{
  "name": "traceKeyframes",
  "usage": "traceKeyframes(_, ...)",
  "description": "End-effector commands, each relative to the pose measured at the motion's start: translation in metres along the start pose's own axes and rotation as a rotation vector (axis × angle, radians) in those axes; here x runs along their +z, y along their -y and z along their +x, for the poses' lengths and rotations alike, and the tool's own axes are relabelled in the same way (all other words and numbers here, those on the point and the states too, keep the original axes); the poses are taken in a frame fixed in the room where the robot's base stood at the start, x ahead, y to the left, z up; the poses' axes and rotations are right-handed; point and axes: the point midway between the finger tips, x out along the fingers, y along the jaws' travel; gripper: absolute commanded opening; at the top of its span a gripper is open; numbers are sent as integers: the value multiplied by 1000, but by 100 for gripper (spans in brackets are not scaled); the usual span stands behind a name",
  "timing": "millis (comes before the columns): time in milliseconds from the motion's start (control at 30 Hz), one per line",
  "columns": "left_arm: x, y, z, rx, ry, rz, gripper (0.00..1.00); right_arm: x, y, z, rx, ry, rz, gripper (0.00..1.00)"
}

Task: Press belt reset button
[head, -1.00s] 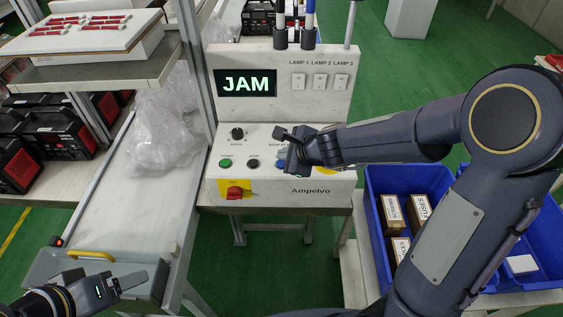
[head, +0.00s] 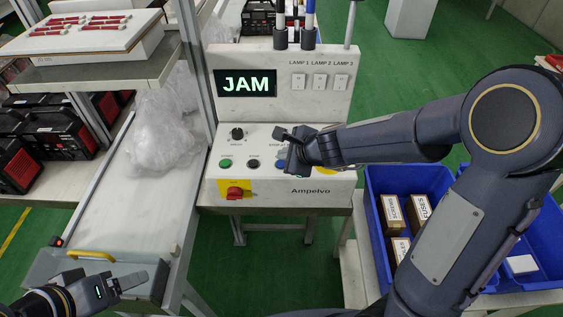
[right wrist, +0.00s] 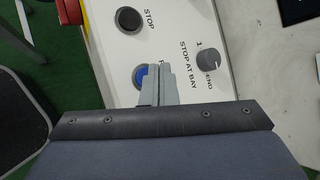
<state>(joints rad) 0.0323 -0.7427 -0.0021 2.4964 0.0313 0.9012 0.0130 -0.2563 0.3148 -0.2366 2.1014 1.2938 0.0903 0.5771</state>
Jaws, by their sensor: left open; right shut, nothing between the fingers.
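The control box (head: 220,188) carries a screen (head: 245,83) reading JAM. My left gripper (head: 130,284) is open and empty at the lower left, by the belt's near end.
A black STOP button (head: 253,163), a green button (head: 225,163), a dark knob (head: 237,133) and a red switch on yellow (head: 236,191) share the panel. The STOP AT BAY knob (right wrist: 208,61) is close by. The belt (head: 125,205) holds crumpled clear plastic (head: 165,130). Blue crates (head: 400,178) stand right.

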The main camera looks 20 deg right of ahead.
Motion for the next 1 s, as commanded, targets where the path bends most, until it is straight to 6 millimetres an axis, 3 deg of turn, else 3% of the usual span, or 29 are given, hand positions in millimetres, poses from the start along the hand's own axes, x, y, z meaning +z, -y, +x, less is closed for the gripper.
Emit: traceKeyframes(1000,4,4,8,0,0,0,64,-5,-5,6,0,0,0,0)
